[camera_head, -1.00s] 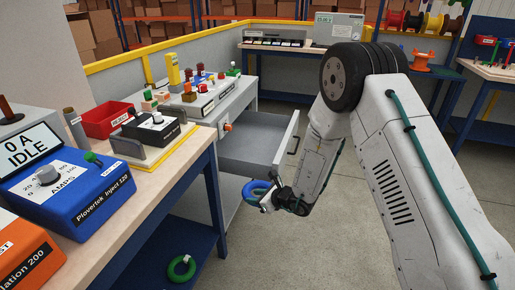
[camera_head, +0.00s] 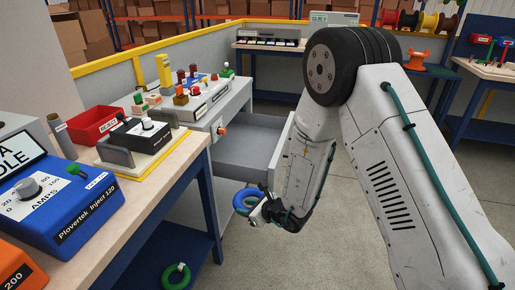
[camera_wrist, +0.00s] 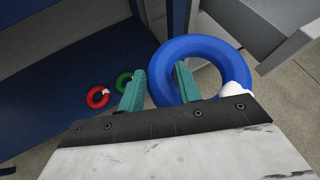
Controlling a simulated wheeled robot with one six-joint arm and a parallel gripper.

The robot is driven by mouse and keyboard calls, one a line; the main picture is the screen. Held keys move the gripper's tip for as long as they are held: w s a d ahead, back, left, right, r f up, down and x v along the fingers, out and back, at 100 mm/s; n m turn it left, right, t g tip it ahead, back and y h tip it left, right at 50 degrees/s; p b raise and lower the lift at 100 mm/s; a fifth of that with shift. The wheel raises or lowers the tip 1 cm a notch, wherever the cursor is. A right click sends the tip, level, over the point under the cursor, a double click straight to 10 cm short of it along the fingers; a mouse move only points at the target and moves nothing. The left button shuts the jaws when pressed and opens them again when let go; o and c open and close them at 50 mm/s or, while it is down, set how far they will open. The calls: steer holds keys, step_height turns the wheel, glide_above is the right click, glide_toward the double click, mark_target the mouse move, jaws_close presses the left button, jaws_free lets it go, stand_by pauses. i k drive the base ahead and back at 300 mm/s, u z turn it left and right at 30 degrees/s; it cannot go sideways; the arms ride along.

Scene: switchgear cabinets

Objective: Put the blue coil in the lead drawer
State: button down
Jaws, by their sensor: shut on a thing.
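The blue coil (camera_head: 247,200) is a thick blue ring with a white tag. My gripper (camera_head: 262,207) is shut on its rim and holds it in the air, below and in front of the open drawer. In the wrist view the coil (camera_wrist: 238,66) is large, with the teal fingers of my gripper (camera_wrist: 158,88) at its left side. The grey drawer (camera_head: 250,150) is pulled out from the cabinet beyond the workbench; my arm hides part of its front. Its edge also shows at the top right of the wrist view (camera_wrist: 240,35).
A green coil (camera_head: 177,275) lies on the blue lower shelf (camera_head: 150,255); a red coil (camera_wrist: 98,97) shows beside it in the wrist view. Open floor lies below the drawer.

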mark_target(247, 148)
steer(key=u, duration=0.05)
steer(key=i, duration=1.9)
